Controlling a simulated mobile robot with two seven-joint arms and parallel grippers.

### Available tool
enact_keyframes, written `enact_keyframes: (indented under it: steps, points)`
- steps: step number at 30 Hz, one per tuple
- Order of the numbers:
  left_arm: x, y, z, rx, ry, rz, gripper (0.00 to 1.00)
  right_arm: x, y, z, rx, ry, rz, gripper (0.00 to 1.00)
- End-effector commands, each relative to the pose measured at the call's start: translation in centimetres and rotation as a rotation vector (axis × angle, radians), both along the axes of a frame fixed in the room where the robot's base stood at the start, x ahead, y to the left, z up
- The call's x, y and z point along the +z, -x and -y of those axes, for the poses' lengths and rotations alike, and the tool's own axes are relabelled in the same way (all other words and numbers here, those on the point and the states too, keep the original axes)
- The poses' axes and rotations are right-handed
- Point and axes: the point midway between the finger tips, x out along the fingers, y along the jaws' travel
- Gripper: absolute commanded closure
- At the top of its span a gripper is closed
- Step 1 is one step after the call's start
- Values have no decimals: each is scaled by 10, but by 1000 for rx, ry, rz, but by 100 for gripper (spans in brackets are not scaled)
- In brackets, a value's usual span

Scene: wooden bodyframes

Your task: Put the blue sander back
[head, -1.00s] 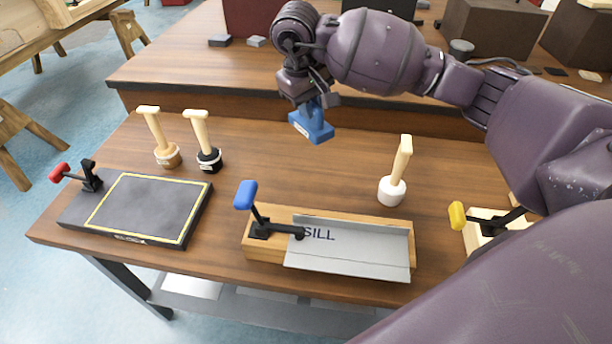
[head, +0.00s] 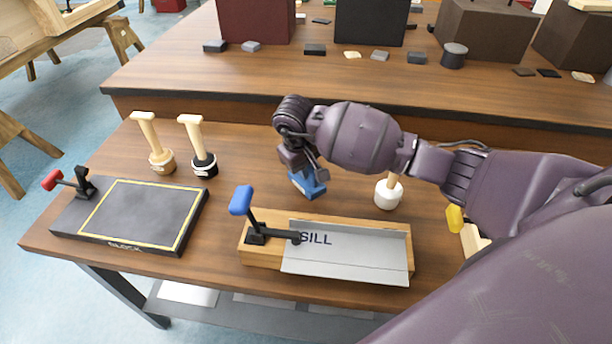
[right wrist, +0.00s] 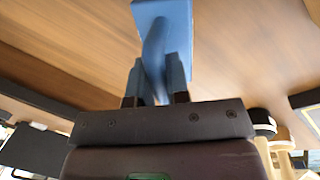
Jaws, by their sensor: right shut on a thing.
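The blue sander (head: 309,184) is in my right gripper (head: 306,170), low over the near bench behind the wooden block with the grey SILL plate. I cannot tell from the head view whether its base touches the bench top. In the right wrist view the sander's blue handle and flat base (right wrist: 178,30) show, with the right gripper's fingers (right wrist: 157,80) shut around the handle. My left gripper is not in view.
The SILL fixture (head: 345,250) with a blue-handled clamp (head: 241,200) stands in front. A white-based stamp (head: 389,193) is to the right, two more stamps (head: 160,160) (head: 204,162) to the left. A black BLOCK board (head: 140,215) lies at left. Bench between is clear.

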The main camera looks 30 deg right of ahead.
Motion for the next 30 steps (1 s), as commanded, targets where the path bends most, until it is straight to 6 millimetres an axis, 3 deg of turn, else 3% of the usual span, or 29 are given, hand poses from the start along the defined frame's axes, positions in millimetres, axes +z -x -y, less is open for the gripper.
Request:
enact_keyframes:
  steps: [6, 20, 21, 25, 30]
  points:
    - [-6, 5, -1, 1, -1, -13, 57, -28, 0, -1, 1, -3, -3, 100]
    - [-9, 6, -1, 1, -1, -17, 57, -34, 0, 0, 1, -1, 0, 100]
    - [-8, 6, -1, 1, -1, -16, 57, -34, 0, 0, 1, -1, 0, 81]
    - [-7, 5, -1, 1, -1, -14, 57, -33, 0, 0, 0, -1, 0, 61]
    - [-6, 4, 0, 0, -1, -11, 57, -33, 0, 0, 1, -1, 0, 58]
